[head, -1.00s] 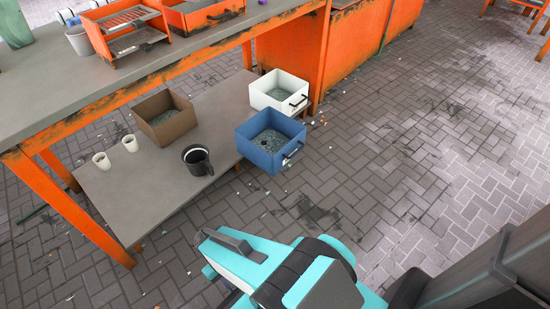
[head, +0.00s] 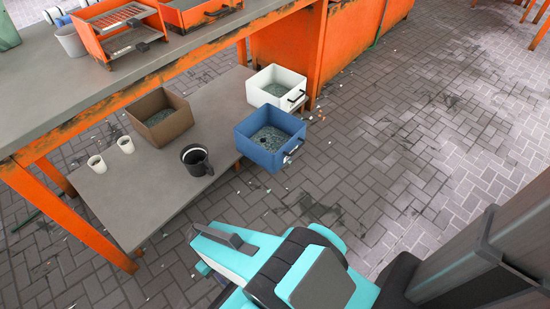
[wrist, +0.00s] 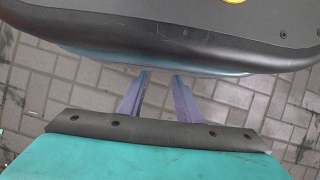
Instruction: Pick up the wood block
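No wood block can be made out for certain in either view. A brown open box (head: 162,117) stands on the lower shelf in the head view; whether it is wooden I cannot tell. My gripper (wrist: 160,76) shows in the wrist view as two purple-grey fingers with a gap between them. It is open and empty over the paved floor, close to my own dark base. In the head view my teal arm is at the bottom, to the right of the shelf, and the fingertips are hidden.
The grey lower shelf (head: 130,205) holds two white cups (head: 125,145), a black mug (head: 195,159), a blue bin (head: 270,138) and a white bin (head: 276,87). The orange-framed upper table (head: 50,105) overhangs it. Paved floor (head: 400,150) to the right is clear.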

